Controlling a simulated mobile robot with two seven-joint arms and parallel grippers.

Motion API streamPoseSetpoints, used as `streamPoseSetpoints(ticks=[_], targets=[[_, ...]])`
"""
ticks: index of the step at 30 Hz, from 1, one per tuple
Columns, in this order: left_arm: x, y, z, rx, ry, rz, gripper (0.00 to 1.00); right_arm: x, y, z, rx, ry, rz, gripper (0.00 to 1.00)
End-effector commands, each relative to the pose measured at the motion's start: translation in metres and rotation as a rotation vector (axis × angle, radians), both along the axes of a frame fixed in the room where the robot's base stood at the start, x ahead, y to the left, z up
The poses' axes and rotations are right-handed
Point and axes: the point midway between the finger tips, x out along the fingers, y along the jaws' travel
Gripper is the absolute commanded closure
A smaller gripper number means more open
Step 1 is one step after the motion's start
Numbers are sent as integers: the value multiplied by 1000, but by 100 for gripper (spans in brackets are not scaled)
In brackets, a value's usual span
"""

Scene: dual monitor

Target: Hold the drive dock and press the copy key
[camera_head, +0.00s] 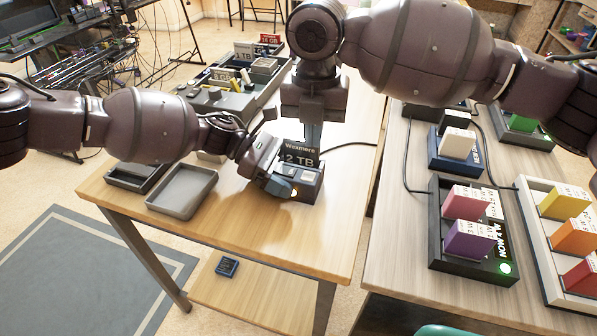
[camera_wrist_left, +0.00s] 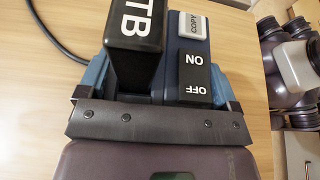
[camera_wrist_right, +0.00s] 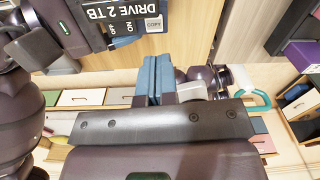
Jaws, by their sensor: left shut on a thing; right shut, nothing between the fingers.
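The dark drive dock (camera_head: 308,188) stands on the wooden table. A black 2 TB drive (camera_head: 297,155) stands upright in it and also shows in the left wrist view (camera_wrist_left: 137,40). My left gripper (camera_head: 283,184) is shut on the dock's sides, its blue fingers on either side in the left wrist view (camera_wrist_left: 155,88). The grey copy key (camera_wrist_left: 192,26) is uncovered there, beyond the ON/OFF switch (camera_wrist_left: 196,80). My right gripper (camera_head: 312,133) points down behind the drive; its fingertips are partly hidden. In the right wrist view (camera_wrist_right: 155,62) it is shut and empty, apart from the copy key (camera_wrist_right: 154,23).
Empty grey trays (camera_head: 182,190) lie left of the dock. The right-hand table holds a black dock with pink and purple blocks (camera_head: 472,268) and a white tray (camera_head: 540,240). The table front is clear.

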Motion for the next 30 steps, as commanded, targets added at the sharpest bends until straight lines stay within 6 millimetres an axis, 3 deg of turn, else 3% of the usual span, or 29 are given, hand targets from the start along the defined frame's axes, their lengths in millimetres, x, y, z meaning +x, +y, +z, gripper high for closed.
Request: streamPoseSetpoints(ticks=[6, 11, 20, 30], targets=[[0, 0, 0, -1, 0, 0, 53, -10, -26, -34, 40, 41, -40, 100], [0, 0, 0, -1, 0, 0, 53, -14, -33, -43, 158, -36, -200, 100], [0, 0, 0, -1, 0, 0, 53, -9, -24, -23, 428, -152, -597, 100], [0, -1, 0, -1, 1, -1, 53, -6, -1, 23, 743, -137, -964, 100]])
